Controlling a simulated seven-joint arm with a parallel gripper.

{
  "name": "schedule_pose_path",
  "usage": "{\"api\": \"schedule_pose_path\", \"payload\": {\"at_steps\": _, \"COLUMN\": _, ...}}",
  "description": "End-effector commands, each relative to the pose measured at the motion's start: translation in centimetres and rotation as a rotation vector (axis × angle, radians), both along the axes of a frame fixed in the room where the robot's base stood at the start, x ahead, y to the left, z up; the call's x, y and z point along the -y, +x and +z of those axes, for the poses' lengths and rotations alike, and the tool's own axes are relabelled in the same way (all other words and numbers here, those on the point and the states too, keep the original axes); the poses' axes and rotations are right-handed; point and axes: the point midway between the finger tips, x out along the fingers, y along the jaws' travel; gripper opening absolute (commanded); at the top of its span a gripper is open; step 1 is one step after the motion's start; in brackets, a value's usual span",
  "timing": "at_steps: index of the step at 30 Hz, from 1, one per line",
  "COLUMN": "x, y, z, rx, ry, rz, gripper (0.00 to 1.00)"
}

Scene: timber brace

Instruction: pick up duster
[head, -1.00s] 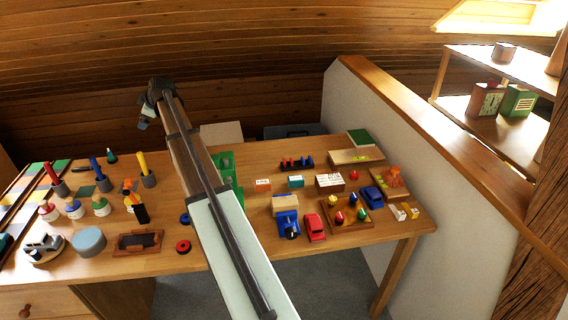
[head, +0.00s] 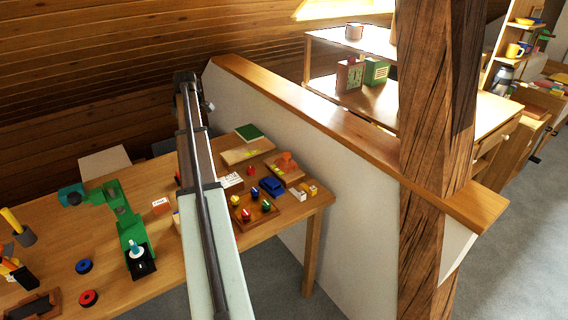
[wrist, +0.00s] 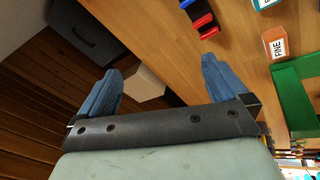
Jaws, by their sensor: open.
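I cannot pick out a duster for certain in either view. My gripper shows in the wrist view (wrist: 160,82) with its two blue fingers spread wide and nothing between them in its grasp. In the head view the far end of my arm reaches beyond the bench's back area, and the fingers are too small to tell there. In the wrist view a pale box (wrist: 147,84) lies beyond the fingers, along with a wooden bench top (wrist: 150,25).
A green machine (head: 128,225) stands on the bench, beside an orange-labelled box (head: 161,205). A tray of coloured pegs (head: 258,213) and a blue toy car (head: 272,186) sit at the right. A low wall (head: 330,170) and a timber post (head: 425,150) border the bench's right side.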

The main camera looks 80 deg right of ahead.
Motion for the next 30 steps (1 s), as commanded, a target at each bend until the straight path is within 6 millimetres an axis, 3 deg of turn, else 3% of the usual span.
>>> {"api": "schedule_pose_path", "payload": {"at_steps": 1, "x": 1.3, "y": -3.0, "z": -0.2, "rx": -0.022, "ry": 0.012, "rz": -0.026, "gripper": 1.00}}
{"api": "schedule_pose_path", "payload": {"at_steps": 9, "x": 5.4, "y": -17.6, "z": -1.1, "rx": -0.133, "ry": 0.100, "rz": -0.137, "gripper": 1.00}}
{"api": "schedule_pose_path", "payload": {"at_steps": 15, "x": 6.6, "y": -28.1, "z": -1.5, "rx": -0.198, "ry": 0.177, "rz": -0.217, "gripper": 1.00}}
{"api": "schedule_pose_path", "payload": {"at_steps": 18, "x": 6.7, "y": -32.1, "z": -1.6, "rx": -0.220, "ry": 0.209, "rz": -0.246, "gripper": 1.00}}
{"api": "schedule_pose_path", "payload": {"at_steps": 21, "x": 6.6, "y": -34.9, "z": -1.6, "rx": -0.235, "ry": 0.234, "rz": -0.269, "gripper": 1.00}}
{"api": "schedule_pose_path", "payload": {"at_steps": 24, "x": 6.5, "y": -36.5, "z": -1.7, "rx": -0.245, "ry": 0.248, "rz": -0.280, "gripper": 1.00}}
{"api": "schedule_pose_path", "payload": {"at_steps": 30, "x": 6.4, "y": -37.3, "z": -3.2, "rx": -0.249, "ry": 0.258, "rz": -0.285, "gripper": 1.00}}
